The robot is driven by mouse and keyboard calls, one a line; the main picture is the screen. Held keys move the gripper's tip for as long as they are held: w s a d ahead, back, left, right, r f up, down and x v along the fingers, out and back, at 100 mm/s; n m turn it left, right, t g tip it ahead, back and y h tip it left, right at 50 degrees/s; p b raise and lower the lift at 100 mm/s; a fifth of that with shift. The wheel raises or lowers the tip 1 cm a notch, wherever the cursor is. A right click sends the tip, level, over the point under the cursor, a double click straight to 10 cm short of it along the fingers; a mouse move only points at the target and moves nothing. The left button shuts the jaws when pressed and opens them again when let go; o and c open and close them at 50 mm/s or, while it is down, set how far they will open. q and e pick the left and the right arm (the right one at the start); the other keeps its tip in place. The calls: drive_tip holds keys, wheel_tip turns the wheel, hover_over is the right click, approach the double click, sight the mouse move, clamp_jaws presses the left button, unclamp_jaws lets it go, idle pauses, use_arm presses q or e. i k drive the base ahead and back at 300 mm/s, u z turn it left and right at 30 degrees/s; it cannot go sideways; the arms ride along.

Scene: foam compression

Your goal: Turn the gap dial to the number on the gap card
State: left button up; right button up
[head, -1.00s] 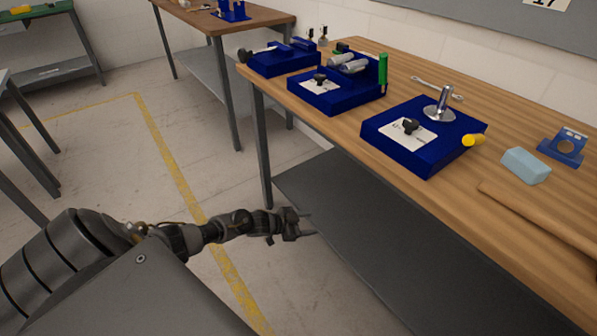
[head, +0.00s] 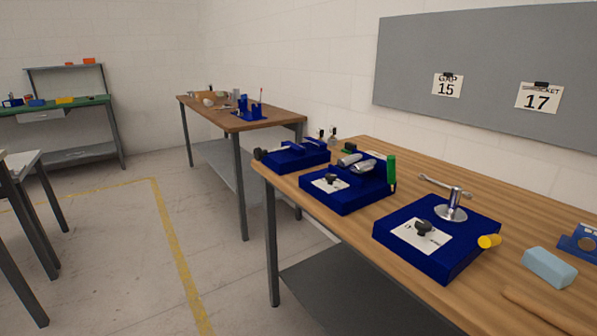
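The gap card (head: 448,86) is clipped to the grey wall board and reads 15. A second card (head: 539,96), which seems to say socket, reads 17. Several blue fixtures stand on the wooden bench. The nearest blue fixture (head: 440,262) has a black knob (head: 423,227) on a white plate and a metal post with a round foot. The middle fixture (head: 345,199) has a similar black knob (head: 331,179) on a white plate. I cannot tell which knob is the gap dial, and the dial marks are too small to read. Neither gripper is in view.
The wooden bench (head: 475,190) runs along the wall. A light blue block (head: 549,267), a wrench (head: 444,187) and a yellow-ended part (head: 489,241) are on its right half. A second table (head: 270,115) stands behind.

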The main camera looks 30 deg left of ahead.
sight(330, 177)
drive_tip(key=u, duration=1.05)
drive_tip(key=i, duration=0.4)
drive_tip(key=z, duration=0.6)
